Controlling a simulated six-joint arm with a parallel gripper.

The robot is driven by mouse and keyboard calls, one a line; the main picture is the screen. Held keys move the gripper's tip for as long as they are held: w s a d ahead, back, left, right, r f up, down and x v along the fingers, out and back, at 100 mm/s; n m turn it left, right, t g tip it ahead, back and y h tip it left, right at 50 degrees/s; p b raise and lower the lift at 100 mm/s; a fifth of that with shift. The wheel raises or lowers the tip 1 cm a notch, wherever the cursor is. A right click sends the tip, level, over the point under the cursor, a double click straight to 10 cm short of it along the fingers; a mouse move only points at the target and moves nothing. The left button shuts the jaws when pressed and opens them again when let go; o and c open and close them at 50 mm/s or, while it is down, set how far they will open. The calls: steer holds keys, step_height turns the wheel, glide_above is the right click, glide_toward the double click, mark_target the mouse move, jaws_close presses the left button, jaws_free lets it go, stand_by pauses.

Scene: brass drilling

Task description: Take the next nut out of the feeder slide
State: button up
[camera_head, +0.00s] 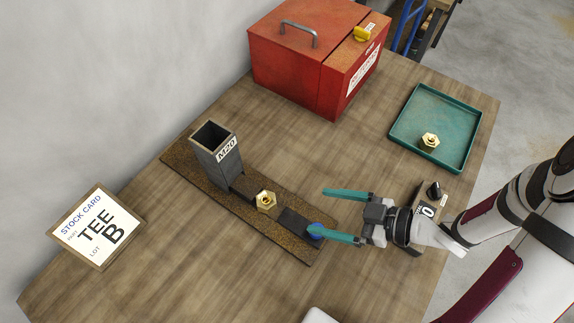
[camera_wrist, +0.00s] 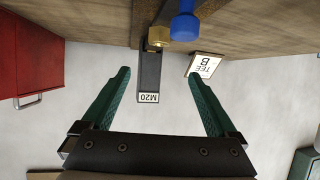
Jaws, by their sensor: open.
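The feeder is a dark upright hopper (camera_head: 212,158) marked M20, with a slide on a brown base strip (camera_head: 185,162). A brass nut (camera_head: 266,200) sits in the slide, between the hopper and a dark block (camera_head: 294,224). In the wrist view, the nut (camera_wrist: 158,36) shows ahead, between the fingers' lines. A blue knob (camera_head: 315,231) is at the slide's near end. My gripper (camera_head: 333,215) is open and empty, to the right of the nut and apart from it, its teal fingers pointing left. One finger overlaps the blue knob in the head view. The wrist view shows both fingers (camera_wrist: 158,72) spread.
A teal tray (camera_head: 402,128) at the right holds one brass nut (camera_head: 430,141). A red box (camera_head: 292,72) with a handle stands at the back. A small block with a black knob (camera_head: 434,190) is beside my wrist.

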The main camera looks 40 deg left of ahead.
mark_target(269, 201)
steer(key=x, duration=1.5)
steer(key=shift+d+f, duration=0.2)
steer(key=shift+f, duration=0.25)
jaws_close()
